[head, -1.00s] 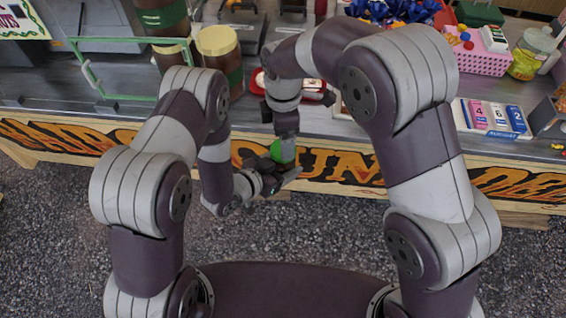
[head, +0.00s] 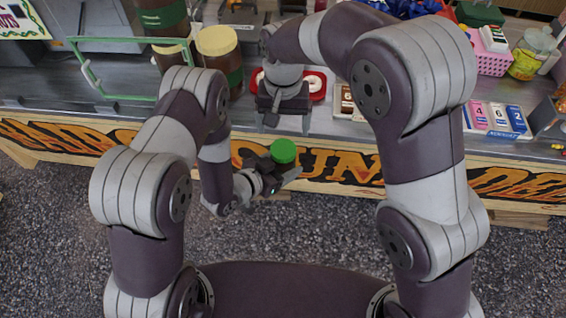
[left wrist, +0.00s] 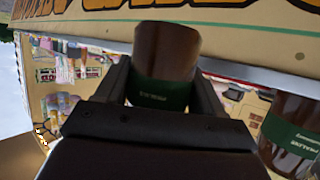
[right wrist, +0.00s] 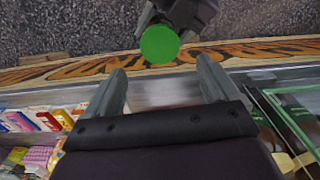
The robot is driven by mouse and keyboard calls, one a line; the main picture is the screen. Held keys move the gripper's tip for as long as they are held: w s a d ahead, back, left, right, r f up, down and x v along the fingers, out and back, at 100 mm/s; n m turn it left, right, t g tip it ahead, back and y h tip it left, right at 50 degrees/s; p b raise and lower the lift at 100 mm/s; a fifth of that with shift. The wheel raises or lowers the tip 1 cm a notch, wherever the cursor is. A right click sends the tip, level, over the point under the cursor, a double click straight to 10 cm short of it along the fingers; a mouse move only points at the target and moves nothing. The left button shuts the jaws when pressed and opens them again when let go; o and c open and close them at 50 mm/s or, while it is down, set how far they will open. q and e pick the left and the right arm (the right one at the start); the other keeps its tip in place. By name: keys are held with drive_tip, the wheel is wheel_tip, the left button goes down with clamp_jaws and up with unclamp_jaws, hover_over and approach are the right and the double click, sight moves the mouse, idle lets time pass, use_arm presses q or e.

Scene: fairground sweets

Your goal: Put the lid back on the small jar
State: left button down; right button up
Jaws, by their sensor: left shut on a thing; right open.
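My left gripper (head: 280,173) is shut on the small brown jar, which shows between its fingers in the left wrist view (left wrist: 166,52) with a dark green label. In the head view the jar's body is hidden under the bright green lid (head: 284,151), which lies over the jar and looks about level. The lid shows as a full green disc in the right wrist view (right wrist: 159,44). I cannot tell how tightly it sits. My right gripper (right wrist: 161,78) is open and empty, above and apart from the lid, over the counter's front edge in the head view (head: 287,120).
The counter (head: 330,126) lies beyond both grippers. Large brown jars with green bands (head: 219,68) and a green frame (head: 84,70) stand at its left. A red tray (head: 318,87) is behind the right gripper, with number cards (head: 497,118) farther right. Space before the counter is free.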

sight(283, 148)
drive_tip(key=shift+m, duration=0.4)
wheel_tip(283, 148, down, 8)
idle(0.5)
